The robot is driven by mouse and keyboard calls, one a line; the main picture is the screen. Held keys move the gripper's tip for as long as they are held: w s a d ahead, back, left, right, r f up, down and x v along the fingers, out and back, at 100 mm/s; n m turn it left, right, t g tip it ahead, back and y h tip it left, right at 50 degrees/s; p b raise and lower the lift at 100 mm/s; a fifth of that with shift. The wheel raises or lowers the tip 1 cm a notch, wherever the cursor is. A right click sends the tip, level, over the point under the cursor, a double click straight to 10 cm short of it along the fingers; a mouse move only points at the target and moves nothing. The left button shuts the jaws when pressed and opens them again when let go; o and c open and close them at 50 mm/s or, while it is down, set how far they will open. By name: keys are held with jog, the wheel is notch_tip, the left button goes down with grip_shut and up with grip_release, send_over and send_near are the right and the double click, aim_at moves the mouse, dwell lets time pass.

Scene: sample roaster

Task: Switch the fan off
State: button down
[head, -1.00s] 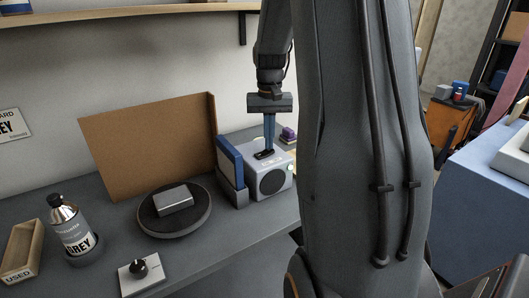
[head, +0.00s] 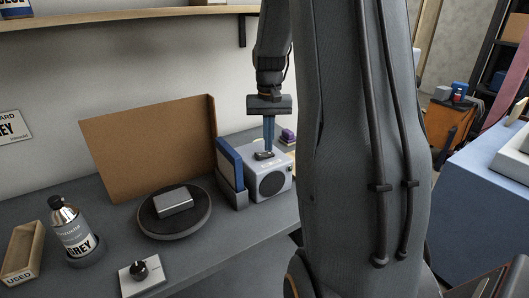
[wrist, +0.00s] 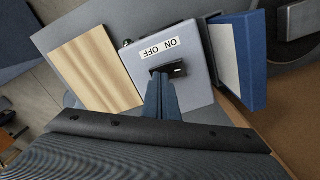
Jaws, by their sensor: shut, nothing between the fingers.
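The fan is a pale grey box (head: 283,166) with a round dark grille on its front, standing on the bench in the head view. Its top, seen in the wrist view (wrist: 185,45), carries a white label (wrist: 160,47) reading ON and OFF. Beside the label is a small black switch (wrist: 169,69). My gripper (head: 268,148) points straight down over the fan's top. Its fingers (wrist: 160,98) are shut and empty, with the tips at the black switch. I cannot tell whether they touch it, and they hide part of it.
A blue-and-grey upright block (head: 230,168) stands close against the fan's left side. Further left are a round dark plate (head: 150,222) with a metal block, a knob box (head: 141,275), a GREY-labelled bottle (head: 70,228) and a wooden USED tray (head: 22,250). A cardboard panel (head: 150,140) stands behind.

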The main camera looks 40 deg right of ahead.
aim_at(269, 153)
notch_tip(269, 153, up, 6)
jog(key=p, duration=0.4)
dwell(0.3)
jog(key=shift+s+d, duration=0.1)
dwell(0.3)
